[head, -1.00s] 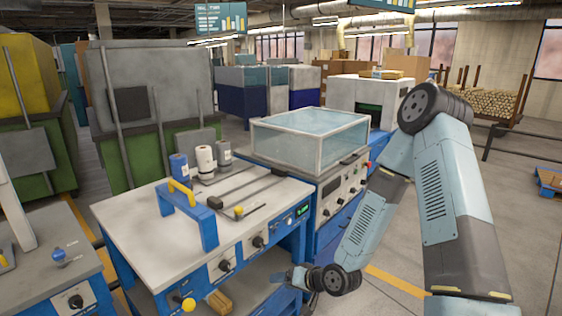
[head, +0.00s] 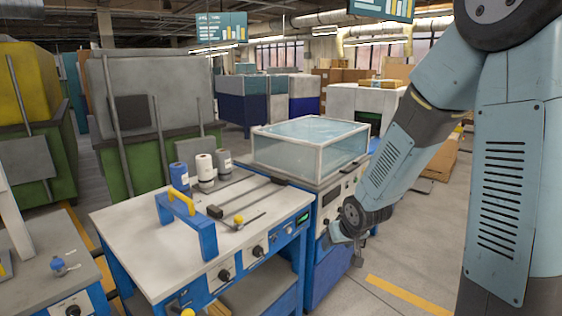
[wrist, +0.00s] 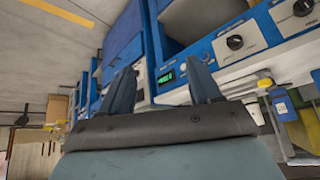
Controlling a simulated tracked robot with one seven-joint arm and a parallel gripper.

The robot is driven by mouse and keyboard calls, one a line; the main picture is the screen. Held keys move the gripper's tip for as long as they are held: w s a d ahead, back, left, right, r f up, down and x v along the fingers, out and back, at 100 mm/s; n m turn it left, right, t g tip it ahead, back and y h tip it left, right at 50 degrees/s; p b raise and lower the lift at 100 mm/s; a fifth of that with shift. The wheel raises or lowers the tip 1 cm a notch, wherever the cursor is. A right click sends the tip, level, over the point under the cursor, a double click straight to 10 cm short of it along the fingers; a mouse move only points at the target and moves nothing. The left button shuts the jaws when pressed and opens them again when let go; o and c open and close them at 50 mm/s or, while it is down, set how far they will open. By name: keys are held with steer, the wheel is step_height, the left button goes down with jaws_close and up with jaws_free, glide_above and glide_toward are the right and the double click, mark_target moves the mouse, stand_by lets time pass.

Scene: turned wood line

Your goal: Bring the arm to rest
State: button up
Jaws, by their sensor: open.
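My gripper (wrist: 162,80) is open in the wrist view, its two fingers apart with nothing between them. In the head view my arm comes down from the upper right, and its wrist end (head: 340,234) hangs just right of the blue-framed workbench (head: 125,222), in front of the machine with the glass cover (head: 310,147). I cannot tell from the head view how far the wrist end is from the machine's front.
The workbench carries a blue bracket with a yellow grip (head: 185,222), several small canisters (head: 204,165) and a rod with a yellow knob (head: 239,219). Another bench (head: 45,262) stands at the left. Floor with a yellow stripe (head: 398,290) is clear below my arm.

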steer(key=s+d+r+m+h, duration=0.1)
steer(key=s+d+r, duration=0.25)
steer(key=r, duration=0.35)
steer(key=s+d+r+h, duration=0.1)
steer(key=s+d+r, duration=0.1)
steer(key=s+r, duration=0.35)
steer(key=s+d+r+m, duration=0.1)
steer(key=s+d+r, duration=0.1)
steer(key=s+r, duration=0.8)
steer(key=s, duration=0.4)
steer(key=shift+r+g, duration=0.3)
steer(key=shift+r, duration=0.1)
steer(key=shift+s, duration=0.1)
stand_by(0.4)
